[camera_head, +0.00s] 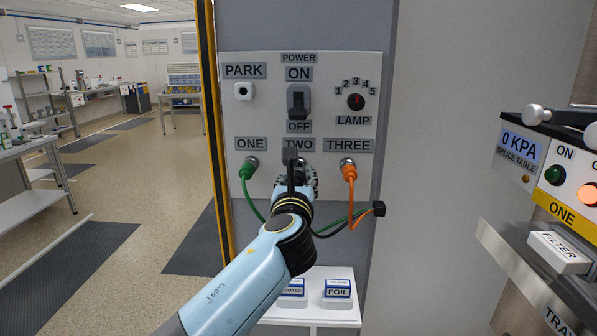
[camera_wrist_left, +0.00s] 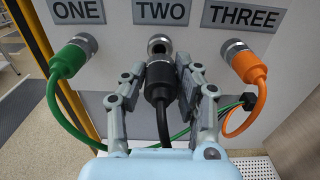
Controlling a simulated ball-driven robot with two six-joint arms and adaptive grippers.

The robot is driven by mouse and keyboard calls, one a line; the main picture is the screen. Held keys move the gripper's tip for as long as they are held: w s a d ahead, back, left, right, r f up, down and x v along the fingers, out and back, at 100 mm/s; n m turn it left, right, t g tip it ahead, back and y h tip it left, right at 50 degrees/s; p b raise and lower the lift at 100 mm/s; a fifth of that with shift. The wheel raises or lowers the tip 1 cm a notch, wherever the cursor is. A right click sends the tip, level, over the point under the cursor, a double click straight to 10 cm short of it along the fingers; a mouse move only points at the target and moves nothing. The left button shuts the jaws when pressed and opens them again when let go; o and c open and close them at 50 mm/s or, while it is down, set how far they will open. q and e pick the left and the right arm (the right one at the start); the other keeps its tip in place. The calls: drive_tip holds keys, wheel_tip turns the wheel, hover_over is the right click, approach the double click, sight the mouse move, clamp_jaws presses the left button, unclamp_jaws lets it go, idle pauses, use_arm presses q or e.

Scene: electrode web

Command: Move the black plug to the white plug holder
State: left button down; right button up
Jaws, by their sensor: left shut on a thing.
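My left gripper (camera_head: 296,170) is in front of the panel, just under the TWO label. In the left wrist view its fingers are shut on the black plug (camera_wrist_left: 160,82), with the black cable running down between them. I cannot tell whether plug and socket touch. In the head view the arm and gripper hide the plug. My right gripper is out of view.
A green plug (camera_head: 248,168) sits in socket ONE and an orange plug (camera_head: 349,173) in socket THREE. Their cables meet the black cable at a black block (camera_head: 379,208). A power switch (camera_head: 298,101) and lamp knob (camera_head: 355,102) are above. A yellow post (camera_head: 214,130) edges the panel's left.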

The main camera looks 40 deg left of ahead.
use_arm(q)
drive_tip(key=s+a+r+m+p, duration=0.3)
drive_tip(key=s+r, duration=0.2)
drive_tip(key=r, duration=0.3)
drive_tip(key=s+a+r+m+p, duration=0.3)
drive_tip(key=s+a+r, duration=0.1)
drive_tip(key=r, duration=0.4)
drive_tip(key=shift+s+a+r+p, duration=0.15)
drive_tip(key=shift+s+r+p, duration=0.15)
drive_tip(key=shift+s, duration=0.35)
drive_tip(key=shift+f, duration=0.1)
drive_tip(key=shift+w, duration=0.1)
drive_tip(key=shift+x, duration=2.85)
drive_tip(key=shift+x, duration=1.4)
drive_tip(key=c, duration=0.9)
unclamp_jaws()
